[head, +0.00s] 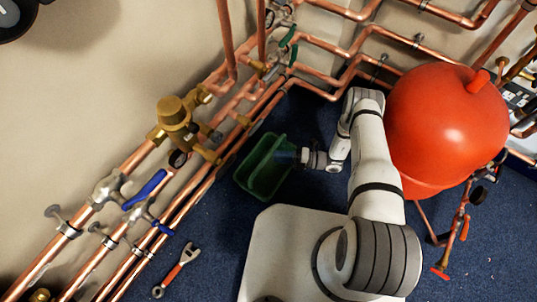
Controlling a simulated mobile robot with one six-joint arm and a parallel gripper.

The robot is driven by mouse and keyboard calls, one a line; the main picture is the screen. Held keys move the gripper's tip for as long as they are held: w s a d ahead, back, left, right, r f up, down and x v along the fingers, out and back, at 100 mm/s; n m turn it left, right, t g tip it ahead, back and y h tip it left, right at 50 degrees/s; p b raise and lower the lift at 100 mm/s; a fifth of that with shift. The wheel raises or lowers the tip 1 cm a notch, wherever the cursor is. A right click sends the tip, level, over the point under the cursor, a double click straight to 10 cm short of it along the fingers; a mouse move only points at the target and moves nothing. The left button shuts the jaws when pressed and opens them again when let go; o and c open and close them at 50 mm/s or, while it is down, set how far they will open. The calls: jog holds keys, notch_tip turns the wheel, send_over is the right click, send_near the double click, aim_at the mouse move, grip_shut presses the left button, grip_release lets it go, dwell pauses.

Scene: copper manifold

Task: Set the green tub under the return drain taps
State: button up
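The green tub (255,182) stands upright on the blue floor, beside the lower copper pipes along the wall. My gripper (288,156) reaches in from the right to the tub's right rim. Its fingers are dark and small, and I cannot tell whether they are closed on the rim. Green-handled taps (289,38) sit on the pipes above and beyond the tub. Blue-handled taps (146,189) are on the pipes at lower left. I cannot tell from labels which are the return drain taps.
A large red tank (445,120) stands close on the right of my arm. A brass valve (174,113) juts from the pipes left of the tub. A wrench with a red handle (177,270) lies on the floor at lower left. Open floor (215,235) lies in front of the tub.

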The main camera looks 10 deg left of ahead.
jog(key=d, duration=0.5)
jog(key=shift+w+d, duration=0.2)
jog(key=shift+w, duration=0.1)
jog(key=w+d+r+n+g+h, duration=0.1)
jog(key=d+r+n+h, duration=0.15)
jog(key=r+n, duration=0.55)
jog(key=d+r+n+g+h, duration=0.15)
jog(key=r+n+h, duration=0.25)
jog(key=r, duration=0.9)
jog(key=w+d+r+n+g+h, duration=0.1)
jog(key=r+n+g+h, duration=0.15)
jog(key=r+n, duration=0.6)
jog(key=s+d+r+n+t+h, duration=0.4)
jog(key=s+r+n, duration=0.3)
jog(key=r, duration=0.3)
jog(key=s+d+r+n+t+h, duration=0.3)
jog(key=s+d+r+n+h, duration=0.2)
jog(key=s+r, duration=0.4)
notch_tip(320, 180, up, 2)
jog(key=shift+s+d+r+n+t, duration=0.15)
jog(key=shift+d+n+t, duration=0.35)
jog(key=shift+n, duration=0.75)
